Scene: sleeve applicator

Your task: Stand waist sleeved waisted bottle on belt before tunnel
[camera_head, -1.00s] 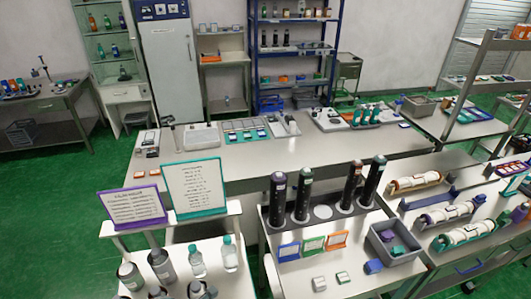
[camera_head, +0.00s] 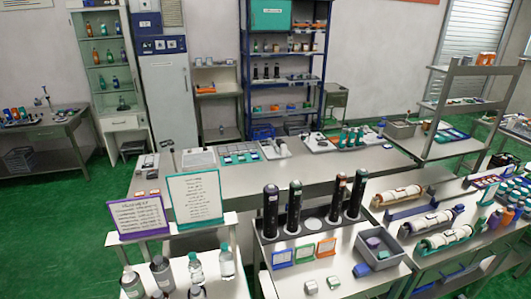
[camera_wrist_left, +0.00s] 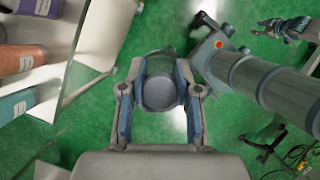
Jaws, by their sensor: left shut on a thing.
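In the left wrist view my left gripper (camera_wrist_left: 159,100) is shut on a bottle-like thing (camera_wrist_left: 158,93). Its round grey end faces the camera, and a darker, greenish body shows behind it. Its waist and any sleeve cannot be made out. Green floor lies beneath it. What looks like my right gripper (camera_wrist_left: 288,28) is small at the upper right of that view, too small to read its fingers. Neither gripper shows in the head view. Grey bottles (camera_head: 162,272) and clear teal-capped bottles (camera_head: 226,262) stand on the near left table. I cannot identify a belt or tunnel.
A rack (camera_head: 292,233) of dark cylinders stands at the near centre, with a grey bin (camera_head: 377,262) to its right. White rolls in cradles (camera_head: 444,240) lie farther right. Two sign boards (camera_head: 194,197) stand behind the left bottles. Open green floor (camera_head: 60,235) lies at left.

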